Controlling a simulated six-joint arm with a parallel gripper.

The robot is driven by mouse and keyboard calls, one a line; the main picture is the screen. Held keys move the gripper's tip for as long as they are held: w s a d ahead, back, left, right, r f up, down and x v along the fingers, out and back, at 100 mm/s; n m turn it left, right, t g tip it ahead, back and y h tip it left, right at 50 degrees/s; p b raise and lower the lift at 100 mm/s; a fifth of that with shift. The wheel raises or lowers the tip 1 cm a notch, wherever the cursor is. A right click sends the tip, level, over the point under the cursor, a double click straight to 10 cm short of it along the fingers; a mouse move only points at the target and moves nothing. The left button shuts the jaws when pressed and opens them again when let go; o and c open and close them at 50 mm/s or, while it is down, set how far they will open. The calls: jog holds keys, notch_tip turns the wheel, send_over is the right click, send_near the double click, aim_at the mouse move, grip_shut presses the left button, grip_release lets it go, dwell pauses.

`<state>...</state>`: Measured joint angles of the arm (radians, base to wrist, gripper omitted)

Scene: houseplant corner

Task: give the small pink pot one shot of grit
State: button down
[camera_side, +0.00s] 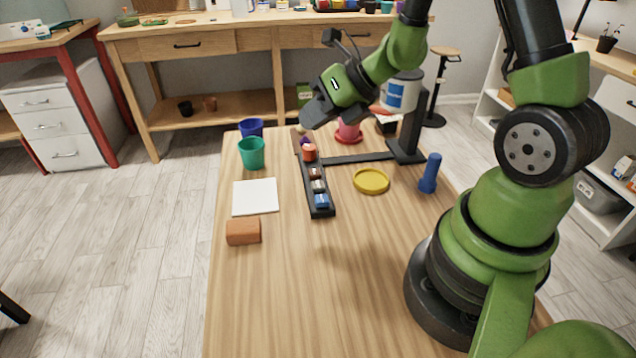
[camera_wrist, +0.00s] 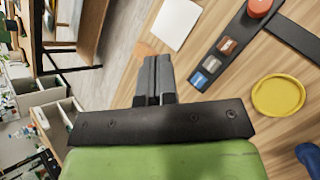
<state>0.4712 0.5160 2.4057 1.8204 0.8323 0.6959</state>
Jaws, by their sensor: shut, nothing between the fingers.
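The pink pot (camera_side: 348,129) stands upright on a red saucer at the far side of the table, partly hidden behind my gripper. A black rail (camera_side: 325,211) carries a row of coloured pieces, including an orange-red knob (camera_side: 309,153) and a blue piece (camera_side: 322,201). The rail shows in the wrist view (camera_wrist: 233,34) too. My gripper (camera_side: 311,113) is shut and empty, raised above the rail's far end. Its fingers touch in the wrist view (camera_wrist: 153,66).
A teal pot (camera_side: 251,155), a blue pot (camera_side: 250,127), a white sheet (camera_side: 256,198) and a brown block (camera_side: 243,232) lie left of the rail. A yellow dish (camera_side: 371,182) and a blue bottle (camera_side: 429,174) stand right. The table's near part is clear.

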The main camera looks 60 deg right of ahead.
aim_at(320, 182)
jog(key=d+f+m, duration=0.1)
jog(key=f+m, duration=0.1)
jog(key=shift+d+f+m+h, duration=0.1)
jog(key=shift+d+m+h, duration=0.2)
jog(key=shift+d+h, duration=0.1)
jog(key=shift+f, duration=4.4)
jog(key=shift+f, duration=0.15)
jog(key=shift+f, duration=0.25)
jog(key=shift+f, duration=0.5)
jog(key=shift+r, duration=0.95)
